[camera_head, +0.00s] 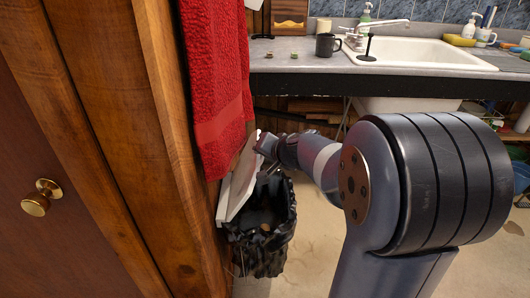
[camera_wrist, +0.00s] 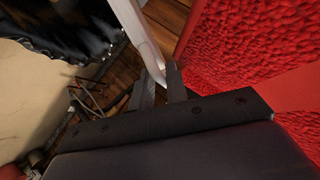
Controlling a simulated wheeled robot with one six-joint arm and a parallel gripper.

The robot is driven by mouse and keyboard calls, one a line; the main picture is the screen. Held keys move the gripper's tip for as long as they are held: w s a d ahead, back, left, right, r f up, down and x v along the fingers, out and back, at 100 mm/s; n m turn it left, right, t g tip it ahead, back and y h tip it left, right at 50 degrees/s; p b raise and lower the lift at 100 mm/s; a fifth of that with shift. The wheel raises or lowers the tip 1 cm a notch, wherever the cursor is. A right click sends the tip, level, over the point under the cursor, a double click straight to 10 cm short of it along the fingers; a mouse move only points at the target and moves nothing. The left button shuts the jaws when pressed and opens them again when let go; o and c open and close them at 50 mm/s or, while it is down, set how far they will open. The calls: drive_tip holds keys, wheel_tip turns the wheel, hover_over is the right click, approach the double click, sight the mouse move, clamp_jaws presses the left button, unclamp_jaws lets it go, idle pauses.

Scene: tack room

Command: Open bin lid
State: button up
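The bin (camera_head: 262,235) has a black liner and stands on the floor beside the wooden cabinet. Its white lid (camera_head: 237,185) is raised and tilted steeply up, leaning toward the cabinet and the red towel; the bin's mouth shows uncovered. My gripper (camera_head: 264,143) is at the lid's upper edge. In the wrist view the lid (camera_wrist: 139,35) runs down to my gripper's fingertips (camera_wrist: 160,82). The fingers have a narrow gap with the lid's edge at it; I cannot tell whether they grip it. The liner also shows in the wrist view (camera_wrist: 65,25).
A red towel (camera_head: 215,85) hangs close above the lid and fills the right of the wrist view. The wooden cabinet (camera_head: 130,130) stands left. A counter (camera_head: 300,62) with a sink (camera_head: 430,52) lies behind. Pale floor (camera_head: 315,245) is clear right of the bin.

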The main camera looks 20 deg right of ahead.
drive_tip(key=o, duration=0.3)
drive_tip(key=shift+a, duration=0.1)
drive_tip(key=p+v, duration=0.1)
drive_tip(key=v, duration=0.9)
drive_tip(key=shift+s+r+p, duration=0.2)
drive_tip(key=shift+s+p, duration=0.15)
